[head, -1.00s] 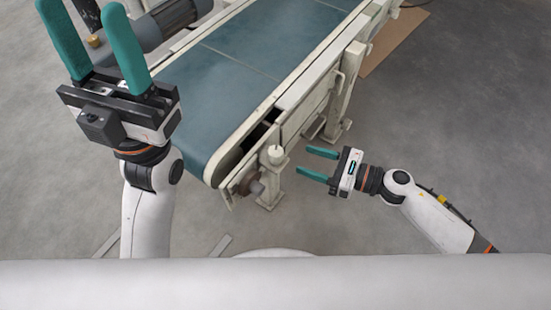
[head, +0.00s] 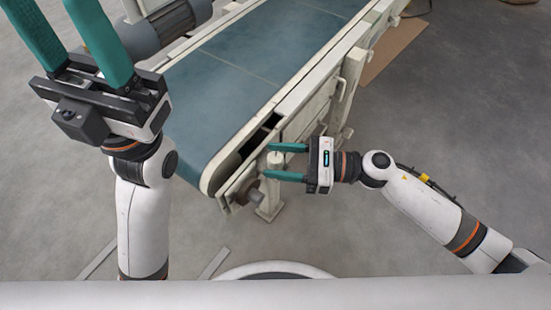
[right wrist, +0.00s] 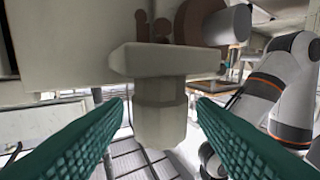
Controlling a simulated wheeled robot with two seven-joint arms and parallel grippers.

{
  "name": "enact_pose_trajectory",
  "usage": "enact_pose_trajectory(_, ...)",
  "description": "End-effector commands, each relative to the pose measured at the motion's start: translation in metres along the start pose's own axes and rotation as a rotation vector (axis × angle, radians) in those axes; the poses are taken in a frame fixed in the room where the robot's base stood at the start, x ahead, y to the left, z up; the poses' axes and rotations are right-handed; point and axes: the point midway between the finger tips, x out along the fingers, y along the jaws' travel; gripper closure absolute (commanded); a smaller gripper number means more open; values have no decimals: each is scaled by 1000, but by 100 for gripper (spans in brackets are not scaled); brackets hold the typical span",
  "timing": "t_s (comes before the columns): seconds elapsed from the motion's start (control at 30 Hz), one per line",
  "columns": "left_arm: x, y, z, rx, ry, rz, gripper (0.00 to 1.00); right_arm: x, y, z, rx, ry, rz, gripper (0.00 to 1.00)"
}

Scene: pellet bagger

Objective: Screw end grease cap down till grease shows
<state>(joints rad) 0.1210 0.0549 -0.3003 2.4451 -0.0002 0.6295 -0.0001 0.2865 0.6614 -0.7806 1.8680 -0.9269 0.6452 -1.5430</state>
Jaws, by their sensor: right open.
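The end grease cap (right wrist: 160,115) is a cream, faceted stub below a square flange in the right wrist view. In the head view the cap (head: 275,158) shows as a small pale cylinder beside the conveyor's near end. My right gripper (head: 269,161) is open, with its two teal fingers on either side of the cap. In the right wrist view a gap shows between the cap and each finger. No grease can be made out on the cap. My left gripper (head: 57,22) is at the upper left, its fingers spread and empty, their tips cut off by the frame.
A grey motor (head: 165,28) stands beyond the left gripper. A cardboard sheet (head: 397,45) lies on the floor.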

Motion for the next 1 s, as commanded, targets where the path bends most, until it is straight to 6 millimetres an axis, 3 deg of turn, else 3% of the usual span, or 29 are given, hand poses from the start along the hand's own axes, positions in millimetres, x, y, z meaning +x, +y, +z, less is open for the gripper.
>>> enact_pose_trajectory(0.4, 2, 0, 1, 1, -10, -4, 50, 11, 0, 0, 0, -1, 1, 48)
enact_pose_trajectory(0.47, 2, 0, 1, 0, -10, -3, 50, 11, 0, 0, 0, -1, 1, 55)
enact_pose_trajectory(0.7, 2, 0, 1, 0, -10, -3, 50, 11, 0, 0, 0, -1, 1, 93)
enact_pose_trajectory(1.0, 5, 0, 2, 0, -8, 1, 50, 11, -1, -2, 2, 0, 40, 93)
